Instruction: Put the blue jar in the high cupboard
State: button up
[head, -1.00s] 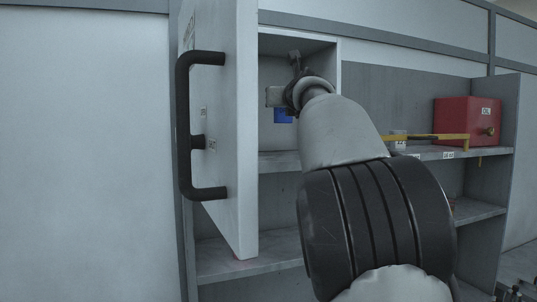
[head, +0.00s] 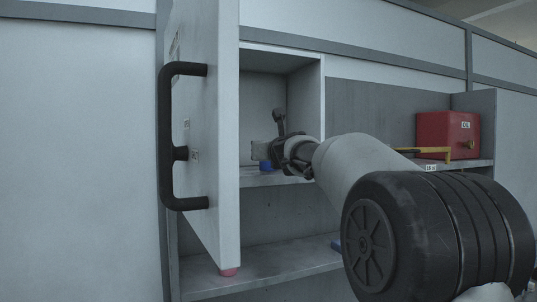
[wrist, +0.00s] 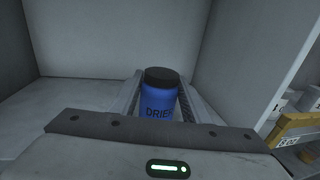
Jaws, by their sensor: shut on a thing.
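The blue jar (wrist: 158,101) with a black lid stands upright between the two fingers of my gripper (wrist: 160,103) in the wrist view. Part of a label reading "DRIE" shows on it. In the head view only a small blue part of the jar (head: 266,166) shows below my gripper (head: 262,153), inside the open high cupboard (head: 262,92), just above its floor. I cannot tell whether the jar touches that floor. The cupboard door (head: 212,130) stands open on the left, with a black handle (head: 166,135).
A red box (head: 437,129) and a yellow item (head: 432,151) sit on the open shelf at right. A lower shelf (head: 270,268) runs beneath the cupboard. In the wrist view, walls are close on the left and behind, with shelved goods (wrist: 297,135) at right.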

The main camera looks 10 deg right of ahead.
jog(key=shift+f, duration=0.2)
jog(key=o, duration=1.2)
jog(key=shift+r, duration=0.1)
jog(key=shift+s+b, duration=0.3)
jog(key=shift+s, duration=0.1)
jog(key=s+b, duration=0.3)
jog(key=s, duration=0.8)
jog(key=shift+s, duration=0.2)
